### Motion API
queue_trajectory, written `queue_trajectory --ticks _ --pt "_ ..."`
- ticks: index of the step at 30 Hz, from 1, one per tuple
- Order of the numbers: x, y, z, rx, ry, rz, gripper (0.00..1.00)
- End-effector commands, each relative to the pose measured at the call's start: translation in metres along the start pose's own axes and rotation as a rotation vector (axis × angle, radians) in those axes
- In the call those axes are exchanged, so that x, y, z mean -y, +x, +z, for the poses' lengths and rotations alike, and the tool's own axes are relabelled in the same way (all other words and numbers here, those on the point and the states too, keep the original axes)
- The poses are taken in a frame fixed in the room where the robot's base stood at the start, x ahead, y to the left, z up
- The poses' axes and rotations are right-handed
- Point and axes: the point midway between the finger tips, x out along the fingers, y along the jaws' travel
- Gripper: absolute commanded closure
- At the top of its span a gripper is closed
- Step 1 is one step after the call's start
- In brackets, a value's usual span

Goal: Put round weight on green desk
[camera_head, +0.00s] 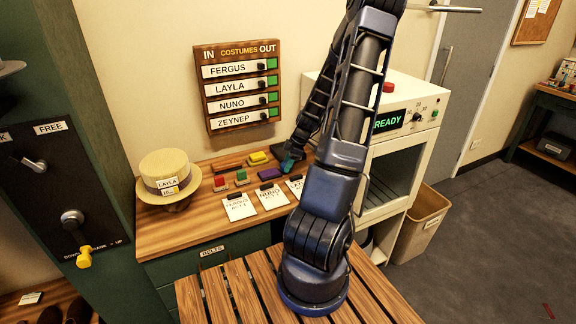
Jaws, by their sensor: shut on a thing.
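The green desk (158,226) has a wooden top, a dark green front and a drawer labelled BELTS. My arm reaches over it from the front, and my gripper (288,166) is low over the back right of its top. The gripper is shut on a small dark thing, mostly hidden by the fingers. I cannot tell whether this is the round weight or whether it touches the desk top. I cannot pick out a round weight anywhere else in view.
A straw hat (168,176) stands at the desk's left. Small red (220,183), green (241,177), purple (270,174) and yellow (258,157) pieces lie near the gripper, with paper cards (239,207) in front. A white READY machine (412,150) stands right. A slatted wooden surface (222,297) is in front.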

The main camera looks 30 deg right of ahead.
Motion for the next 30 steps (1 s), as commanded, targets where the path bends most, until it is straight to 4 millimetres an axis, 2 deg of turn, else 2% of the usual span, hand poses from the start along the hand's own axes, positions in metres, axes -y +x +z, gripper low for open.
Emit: queue_trajectory --ticks 3,14,15,26,30 --pt "0.000 0.009 0.003 0.000 -0.001 0.000 0.90" --pt "0.000 0.011 0.004 0.000 0.000 0.000 0.90" --pt "0.000 0.011 0.004 0.000 0.000 0.000 0.45" --pt "0.000 0.009 0.004 0.001 0.000 0.001 0.43" --pt "-0.001 -0.004 0.004 0.001 0.001 0.003 0.43"
